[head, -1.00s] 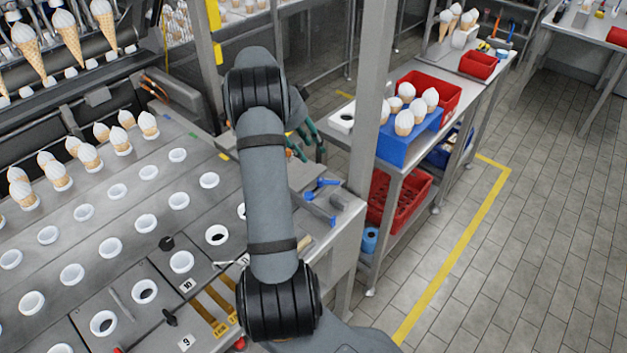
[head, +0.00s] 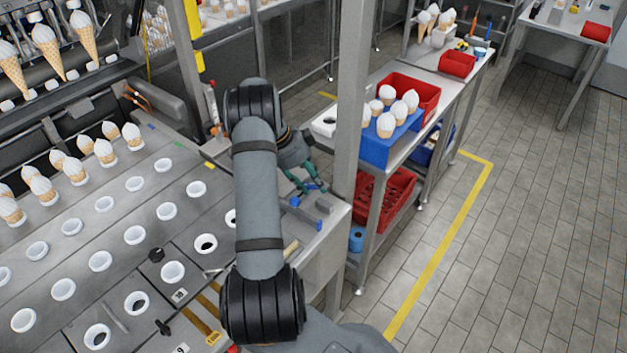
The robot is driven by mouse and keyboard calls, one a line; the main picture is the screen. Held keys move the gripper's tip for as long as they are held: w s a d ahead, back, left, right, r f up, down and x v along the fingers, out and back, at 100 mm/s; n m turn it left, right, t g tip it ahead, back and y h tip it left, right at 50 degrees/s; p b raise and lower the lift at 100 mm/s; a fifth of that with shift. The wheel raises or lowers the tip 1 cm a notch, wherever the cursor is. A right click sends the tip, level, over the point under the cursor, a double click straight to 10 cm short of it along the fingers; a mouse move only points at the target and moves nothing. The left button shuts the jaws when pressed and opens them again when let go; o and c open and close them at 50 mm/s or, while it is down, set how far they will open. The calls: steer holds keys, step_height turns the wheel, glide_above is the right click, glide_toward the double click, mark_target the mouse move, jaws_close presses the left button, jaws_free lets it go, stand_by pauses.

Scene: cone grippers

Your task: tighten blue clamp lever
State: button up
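The blue clamp lever (head: 295,201) is on a clamp at the right end of the steel machine bed, beside the upright post. Another blue part (head: 318,224) of the clamp shows nearer the bed's edge. My gripper (head: 312,187) has teal fingers and hangs just above and behind the lever. The fingers look apart, with their tips close to the upper end of the lever. Whether they touch it is too small to tell. My arm hides part of the bed to the left.
A steel post (head: 352,110) stands close to the right of my gripper. Beyond it, a side table holds a blue cone rack (head: 375,150) and a red bin (head: 425,92). White cups and cones cover the bed at the left. The tiled floor (head: 520,230) is clear.

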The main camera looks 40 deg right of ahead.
steer(key=shift+s+d+f, duration=0.1)
steer(key=shift+d+f, duration=0.05)
steer(key=shift+f, duration=0.3)
jaws_close()
stand_by(0.3)
